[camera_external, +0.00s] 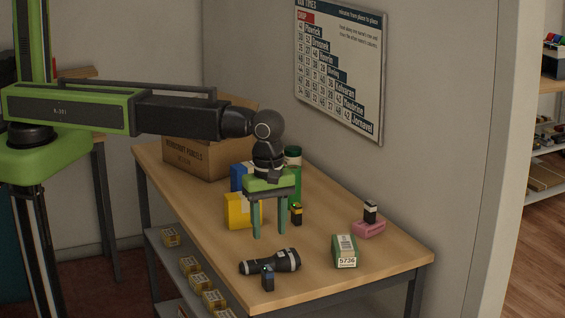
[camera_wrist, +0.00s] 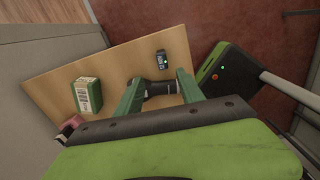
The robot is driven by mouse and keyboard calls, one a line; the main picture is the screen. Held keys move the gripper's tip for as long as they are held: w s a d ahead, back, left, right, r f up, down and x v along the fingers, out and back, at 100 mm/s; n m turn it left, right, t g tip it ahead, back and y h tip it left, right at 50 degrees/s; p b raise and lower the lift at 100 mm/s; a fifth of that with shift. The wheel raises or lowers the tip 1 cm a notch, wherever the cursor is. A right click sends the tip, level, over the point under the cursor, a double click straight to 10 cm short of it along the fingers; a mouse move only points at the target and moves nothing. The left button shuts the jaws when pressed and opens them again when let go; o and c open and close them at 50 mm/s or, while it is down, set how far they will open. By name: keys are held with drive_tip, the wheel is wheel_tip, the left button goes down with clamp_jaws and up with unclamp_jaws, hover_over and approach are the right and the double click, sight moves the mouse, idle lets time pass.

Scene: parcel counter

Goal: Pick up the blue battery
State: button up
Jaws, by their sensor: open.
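A small upright battery (camera_external: 268,277), dark with a bluish side, stands near the counter's front edge, just in front of a black flashlight (camera_external: 285,260). In the wrist view the battery (camera_wrist: 162,60) is a small dark block with a green spot, beyond the flashlight (camera_wrist: 160,88). My gripper (camera_external: 271,234) points down above the counter, behind the flashlight and battery. Its green fingers are apart and empty. In the wrist view the gripper's fingertips (camera_wrist: 158,82) frame the flashlight, with the battery ahead between them.
A cardboard box (camera_external: 200,158) is at the back.

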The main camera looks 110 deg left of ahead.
sight(267, 268)
wheel_tip(267, 268, down, 9)
drive_tip(key=b, duration=0.7)
drive_tip(key=shift+f+b, duration=0.15)
drive_tip(key=shift+b, duration=0.15)
drive_tip(key=f+b, duration=0.5)
drive_tip(key=shift+s+d, duration=0.15)
drive_tip(key=shift+s, duration=0.05)
drive_tip(key=shift+r, duration=0.1)
clamp_jaws()
